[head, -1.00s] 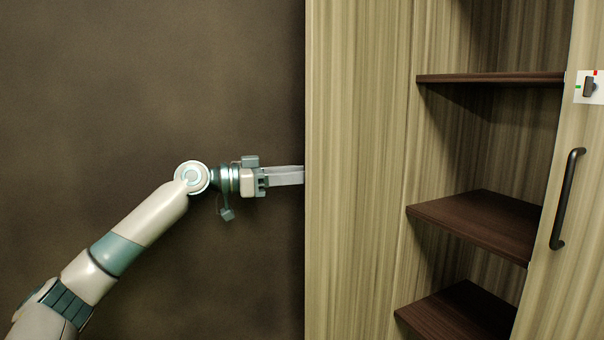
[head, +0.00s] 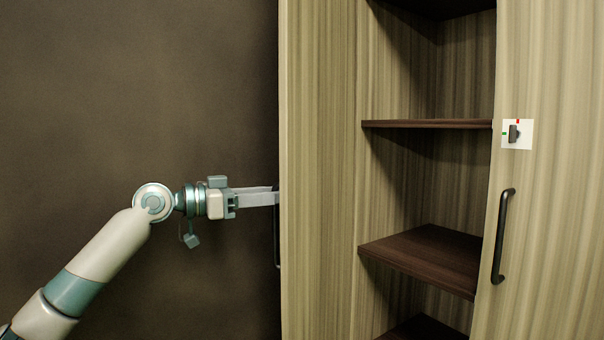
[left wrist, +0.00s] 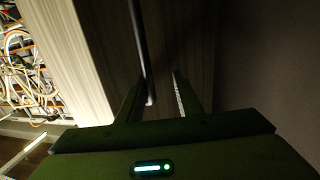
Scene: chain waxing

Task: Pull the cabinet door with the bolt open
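The cabinet's left door (head: 318,180) stands swung out, with its inner face towards me. Its dark bar handle (head: 277,235) just shows past its left edge and also in the left wrist view (left wrist: 139,45). The right door (head: 560,230) carries a dark turn-knob, seemingly the bolt (head: 514,132), on a white plate with red and green marks, and a dark bar handle (head: 502,236). My left gripper (head: 272,197) is at the left door's outer side. In the left wrist view its fingers (left wrist: 155,98) are apart, with the bar's end between them. My right gripper is out of view.
Dark shelves (head: 425,258) show inside the cabinet between the doors. A plain brown wall (head: 130,90) fills the left, with free room around my left arm. Tangled coloured cables (left wrist: 30,65) show at the left wrist view's left edge.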

